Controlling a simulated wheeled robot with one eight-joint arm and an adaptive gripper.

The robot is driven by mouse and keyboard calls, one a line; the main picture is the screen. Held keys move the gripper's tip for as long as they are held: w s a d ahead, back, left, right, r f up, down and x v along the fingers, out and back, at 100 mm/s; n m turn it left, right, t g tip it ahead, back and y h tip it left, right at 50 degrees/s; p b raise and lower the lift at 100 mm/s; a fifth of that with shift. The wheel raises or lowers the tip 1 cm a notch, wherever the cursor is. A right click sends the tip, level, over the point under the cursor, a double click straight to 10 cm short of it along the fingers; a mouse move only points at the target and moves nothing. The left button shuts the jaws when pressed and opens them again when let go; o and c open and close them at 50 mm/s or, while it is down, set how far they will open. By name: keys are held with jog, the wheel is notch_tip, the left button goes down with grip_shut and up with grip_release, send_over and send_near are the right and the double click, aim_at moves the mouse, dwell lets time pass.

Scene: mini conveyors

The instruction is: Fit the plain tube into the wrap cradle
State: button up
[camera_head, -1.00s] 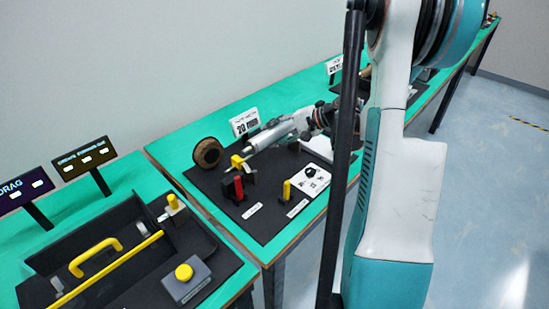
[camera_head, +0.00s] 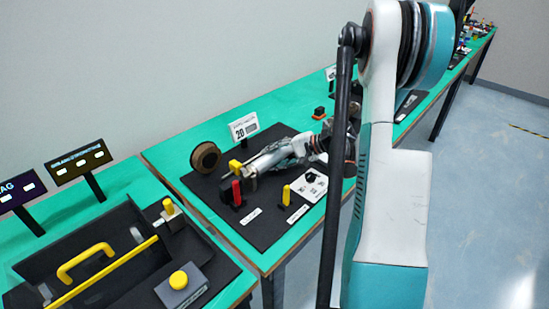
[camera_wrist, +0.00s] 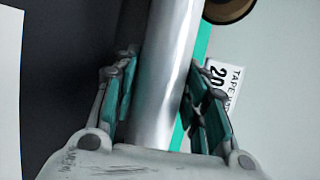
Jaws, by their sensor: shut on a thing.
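The plain tube is a smooth silver cylinder (camera_wrist: 172,65), held lengthwise between the fingers of my gripper (camera_wrist: 163,95) in the wrist view. In the head view my gripper (camera_head: 296,150) is shut on the tube (camera_head: 262,161), which points left and down. Its far end is close to a small fixture with a yellow top (camera_head: 235,165), a dark block and a red upright piece (camera_head: 237,192), on the black board (camera_head: 262,232). This fixture seems to be the wrap cradle. I cannot tell whether the tube touches it.
A brown tape roll (camera_head: 205,157) stands behind left, near a sign reading 20 (camera_head: 243,128). A yellow upright peg (camera_head: 286,194) and a white card (camera_head: 309,185) are in front. At left is a black tray with a yellow handle (camera_head: 84,260).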

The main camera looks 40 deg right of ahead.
jog(key=shift+f, duration=0.15)
jog(key=o, duration=1.2)
jog(key=shift+c, duration=0.2)
jog(key=shift+s+d+r, duration=0.1)
jog(key=shift+s+r, duration=0.05)
jog(key=shift+r, duration=0.2)
jog(key=p+v, duration=0.4)
jog(key=v, duration=0.7)
jog(key=shift+s+d, duration=0.2)
jog(key=shift+s, duration=0.05)
